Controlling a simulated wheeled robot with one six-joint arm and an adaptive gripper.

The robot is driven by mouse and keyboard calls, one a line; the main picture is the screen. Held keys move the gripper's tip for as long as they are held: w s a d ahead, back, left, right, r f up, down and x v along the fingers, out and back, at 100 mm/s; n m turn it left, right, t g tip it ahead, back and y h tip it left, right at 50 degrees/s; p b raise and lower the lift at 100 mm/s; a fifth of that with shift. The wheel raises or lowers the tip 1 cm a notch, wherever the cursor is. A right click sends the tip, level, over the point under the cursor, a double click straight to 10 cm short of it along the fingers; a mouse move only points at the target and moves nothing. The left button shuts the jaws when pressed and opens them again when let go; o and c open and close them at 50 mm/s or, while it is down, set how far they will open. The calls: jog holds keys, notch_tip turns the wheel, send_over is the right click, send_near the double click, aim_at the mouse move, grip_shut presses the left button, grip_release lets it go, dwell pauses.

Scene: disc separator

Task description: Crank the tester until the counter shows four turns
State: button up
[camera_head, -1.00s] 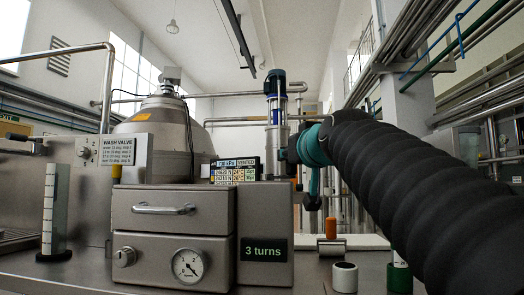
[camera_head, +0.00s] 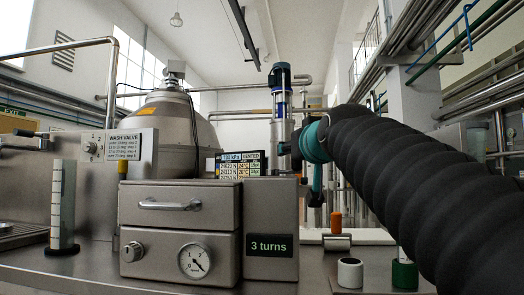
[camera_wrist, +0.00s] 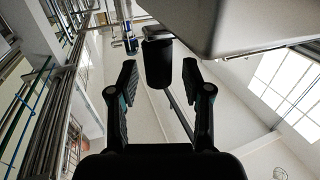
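The tester is a grey metal box (camera_head: 180,220). Its dark counter display (camera_head: 269,245) reads "3 turns" in green. In the wrist view, a black cylindrical grip (camera_wrist: 158,62), apparently the crank's handle, stands between the two fingertips of my gripper (camera_wrist: 159,75). Both fingers are spread, with a visible gap on each side of the grip. In the head view, my arm reaches in from the right, and its end is beside and behind the tester's right side. The fingers and the crank cannot be made out clearly there.
A round gauge (camera_head: 194,261) and a bar handle (camera_head: 169,204) are on the tester's front. A graduated column (camera_head: 62,205) stands at left. A white cup (camera_head: 350,273) and a green cup (camera_head: 404,275) stand at right, near an orange-topped item (camera_head: 336,222).

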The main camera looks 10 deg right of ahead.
jog(key=shift+s, duration=0.1)
jog(key=s, duration=1.2)
jog(key=shift+w, duration=0.1)
